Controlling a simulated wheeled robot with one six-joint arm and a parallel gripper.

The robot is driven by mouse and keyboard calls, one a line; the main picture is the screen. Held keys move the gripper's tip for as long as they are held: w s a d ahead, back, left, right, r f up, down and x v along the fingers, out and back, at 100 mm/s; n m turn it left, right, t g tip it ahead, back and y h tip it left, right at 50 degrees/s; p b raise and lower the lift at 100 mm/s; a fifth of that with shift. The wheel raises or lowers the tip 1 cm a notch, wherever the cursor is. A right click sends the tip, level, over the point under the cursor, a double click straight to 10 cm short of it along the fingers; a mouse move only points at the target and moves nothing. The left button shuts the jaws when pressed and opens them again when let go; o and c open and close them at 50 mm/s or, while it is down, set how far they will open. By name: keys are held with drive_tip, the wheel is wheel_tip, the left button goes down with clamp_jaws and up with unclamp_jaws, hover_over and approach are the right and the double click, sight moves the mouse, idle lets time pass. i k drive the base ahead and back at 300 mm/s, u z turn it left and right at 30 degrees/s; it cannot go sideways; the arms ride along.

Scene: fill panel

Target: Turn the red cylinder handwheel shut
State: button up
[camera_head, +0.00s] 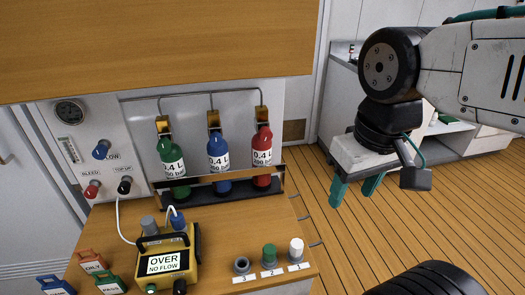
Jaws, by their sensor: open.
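The red cylinder (262,154) stands upright at the right end of a rack, beside a blue cylinder (218,152) and a green cylinder (171,153). A brass-coloured valve fitting (262,115) sits at its top, joined to the pipe above. The red cylinder's handwheel is too small to make out clearly, so I cannot tell how far it is turned. My gripper (355,190), with teal fingers pointing down, is open and empty. It is to the right of the red cylinder, apart from it, over the floor side of the bench.
A yellow device reading "OVER NO FLOW" (165,262) stands on the wooden bench (222,228). The panel at left has blue (101,149), red (92,188) and black (125,184) knobs. Numbered caps stand at front right. A wooden overhang (150,45) spans above.

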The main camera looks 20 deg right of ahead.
sight(265, 133)
drive_tip(key=z, duration=0.85)
drive_tip(key=k, duration=1.2)
drive_tip(key=u, duration=0.6)
drive_tip(key=i, duration=0.5)
